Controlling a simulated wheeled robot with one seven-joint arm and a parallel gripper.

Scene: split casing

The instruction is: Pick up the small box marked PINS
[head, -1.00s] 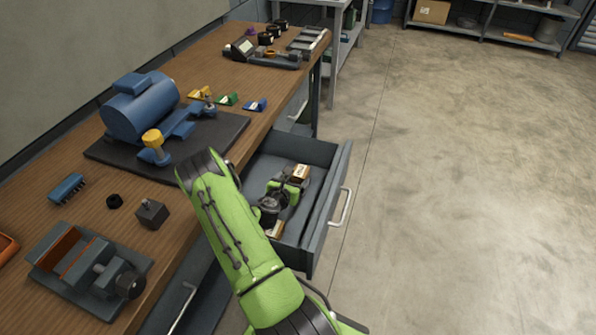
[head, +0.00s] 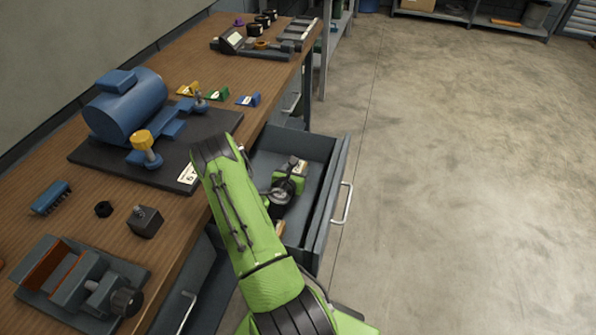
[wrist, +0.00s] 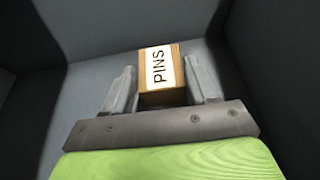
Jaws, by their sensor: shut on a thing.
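The small box marked PINS (wrist: 160,75) is brown with a white label on top. In the wrist view it sits between the two grey fingers of my gripper (wrist: 160,88), which is shut on it. In the head view my gripper (head: 290,176) is inside the open drawer (head: 312,146), and the box's pale top (head: 299,166) shows just past it. The drawer floor lies behind the box in the wrist view. I cannot tell whether the box still touches that floor.
A second brown box (head: 280,228) lies partly hidden by my arm in the drawer's near part. The drawer walls stand close around my gripper. The wooden bench (head: 150,222), with a blue motor (head: 125,108) and a vise (head: 75,282), is to the left. The floor at right is clear.

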